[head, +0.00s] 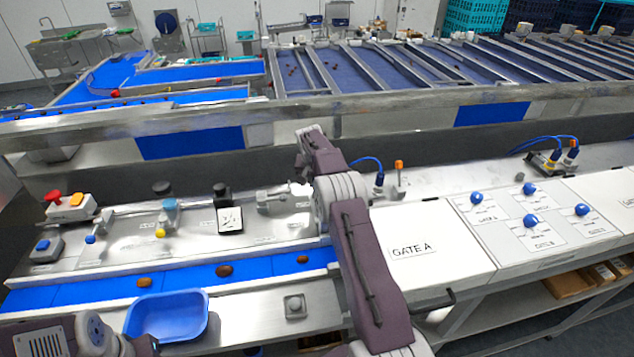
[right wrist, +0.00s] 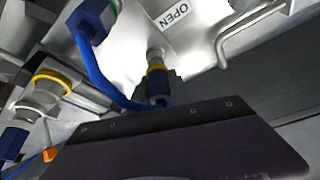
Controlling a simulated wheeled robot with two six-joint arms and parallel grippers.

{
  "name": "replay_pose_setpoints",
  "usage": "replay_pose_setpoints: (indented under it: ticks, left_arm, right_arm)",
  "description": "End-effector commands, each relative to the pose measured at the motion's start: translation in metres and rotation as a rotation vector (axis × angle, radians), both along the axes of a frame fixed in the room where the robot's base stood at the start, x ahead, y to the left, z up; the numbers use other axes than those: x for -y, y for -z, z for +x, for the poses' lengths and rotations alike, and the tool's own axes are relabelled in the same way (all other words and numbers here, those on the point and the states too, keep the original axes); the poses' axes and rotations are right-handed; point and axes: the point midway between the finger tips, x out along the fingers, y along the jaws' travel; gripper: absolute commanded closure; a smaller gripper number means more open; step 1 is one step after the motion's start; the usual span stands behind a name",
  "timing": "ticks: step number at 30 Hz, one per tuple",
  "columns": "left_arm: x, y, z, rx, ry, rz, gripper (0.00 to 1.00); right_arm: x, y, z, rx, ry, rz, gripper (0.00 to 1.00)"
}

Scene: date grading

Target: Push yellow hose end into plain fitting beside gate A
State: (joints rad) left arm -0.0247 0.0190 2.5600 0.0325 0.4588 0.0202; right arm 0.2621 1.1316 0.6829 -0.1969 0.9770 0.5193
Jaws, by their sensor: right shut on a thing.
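In the right wrist view my right gripper (right wrist: 165,92) is shut on the blue hose end with a yellow ring (right wrist: 157,70). A short pale metal piece (right wrist: 154,55) shows in line just beyond the ring; I cannot tell whether it is the plain fitting or how far the two are joined. The blue hose (right wrist: 97,75) curves away to a blue connector with a green ring (right wrist: 92,20). In the head view my right arm hides the gripper and the held end. The gate A box (head: 440,235) is right of that arm. My left arm shows at lower left, its fingertips out of frame.
In the right wrist view another yellow-ringed fitting (right wrist: 52,84) and an orange tip (right wrist: 50,154) are at left, and an OPEN label (right wrist: 174,14) lies beyond. In the head view a blue tray (head: 167,315) and a blue belt (head: 185,280) lie in front of the panel.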

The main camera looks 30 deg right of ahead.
Motion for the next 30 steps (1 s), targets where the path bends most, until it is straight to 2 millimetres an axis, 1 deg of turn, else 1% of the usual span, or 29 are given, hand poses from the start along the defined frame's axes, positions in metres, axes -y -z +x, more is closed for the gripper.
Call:
replay_pose_setpoints:
  ticks: [30]
  left_arm:
    - [0.0, 0.008, 0.0, 0.0, 0.0, 0.0, 0.58]
  right_arm:
    - [0.0, 0.014, 0.0, 0.0, 0.0, 0.0, 1.0]
